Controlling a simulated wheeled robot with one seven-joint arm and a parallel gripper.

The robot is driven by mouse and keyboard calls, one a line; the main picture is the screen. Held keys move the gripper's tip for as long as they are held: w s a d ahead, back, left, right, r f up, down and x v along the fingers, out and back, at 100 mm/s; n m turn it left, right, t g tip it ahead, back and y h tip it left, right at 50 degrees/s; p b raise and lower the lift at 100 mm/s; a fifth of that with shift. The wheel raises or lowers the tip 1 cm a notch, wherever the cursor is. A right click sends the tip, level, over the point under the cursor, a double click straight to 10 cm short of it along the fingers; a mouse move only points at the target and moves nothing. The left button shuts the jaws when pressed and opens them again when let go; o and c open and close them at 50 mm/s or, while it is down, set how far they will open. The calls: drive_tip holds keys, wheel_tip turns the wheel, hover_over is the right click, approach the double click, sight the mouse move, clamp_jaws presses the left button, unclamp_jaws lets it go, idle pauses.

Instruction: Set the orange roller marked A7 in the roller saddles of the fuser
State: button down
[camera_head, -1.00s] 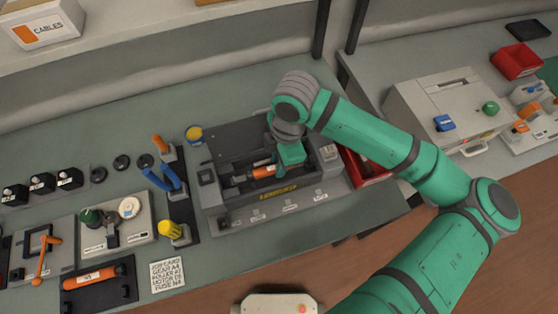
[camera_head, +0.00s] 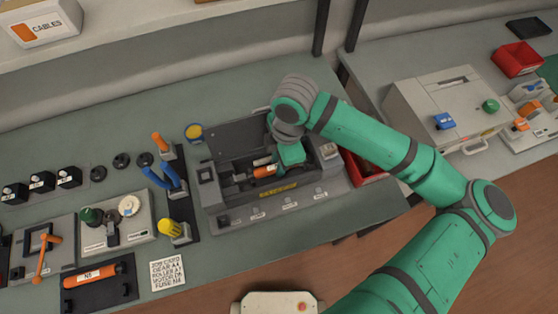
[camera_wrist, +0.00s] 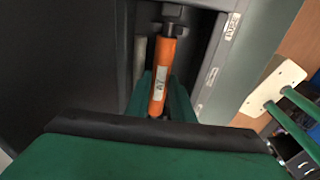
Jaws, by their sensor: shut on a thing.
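The orange roller (camera_wrist: 163,68) carries a label reading A7 in the wrist view. In the head view the roller (camera_head: 263,171) lies inside the open fuser (camera_head: 240,190), along its long trough. My gripper (camera_head: 291,157) reaches down into the fuser and is shut on the roller. In the wrist view my gripper's green fingers (camera_wrist: 160,95) stand on both sides of it. A grey shaft end of the roller shows at the top of the wrist view. My gripper hides part of the roller, and I cannot tell whether both ends rest in the saddles.
A rack of screwdrivers and pliers (camera_head: 176,190) stands just left of the fuser. Another orange roller (camera_head: 92,276) lies on a black holder at lower left. A red bin (camera_head: 364,168) sits right of the fuser. A printed card (camera_head: 168,274) lies in front.

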drive_tip(key=c, duration=1.5)
unclamp_jaws()
drive_tip(key=shift+o, duration=0.2)
wheel_tip(320, 180, up, 11)
drive_tip(key=d, duration=0.1)
drive_tip(key=shift+w+d, duration=0.15)
drive_tip(key=shift+w, duration=0.05)
drive_tip(key=shift+f, duration=0.15)
